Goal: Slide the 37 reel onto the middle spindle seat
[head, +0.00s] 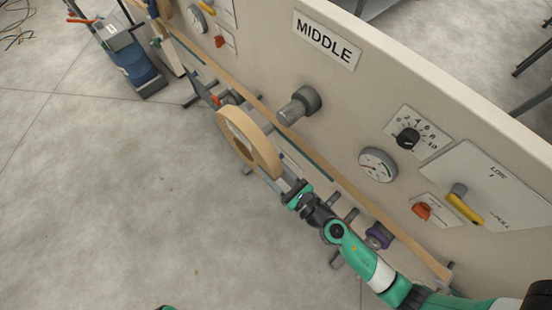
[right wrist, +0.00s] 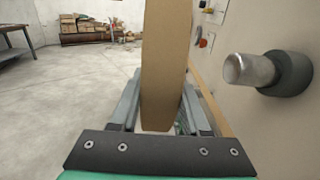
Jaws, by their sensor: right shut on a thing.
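A tan ring-shaped reel (head: 264,150) is held upright in my right gripper (head: 282,180), at its near lower rim. No number shows on it. In the right wrist view the reel (right wrist: 165,70) stands on edge between the two fingers (right wrist: 160,105). The grey middle spindle seat (head: 298,105) sticks out of the panel below the MIDDLE sign (head: 327,40). The spindle is bare, and the reel is apart from it, to its left and lower in the head view. The spindle (right wrist: 250,70) is right of the reel in the wrist view. My left gripper is out of view.
The beige panel (head: 375,85) carries a gauge (head: 377,165), a knob (head: 407,138), an orange switch (head: 421,210) and a yellow-handled lever (head: 464,207). A wooden rail (head: 350,195) with several pegs runs along its base. The floor (head: 120,200) at left is clear.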

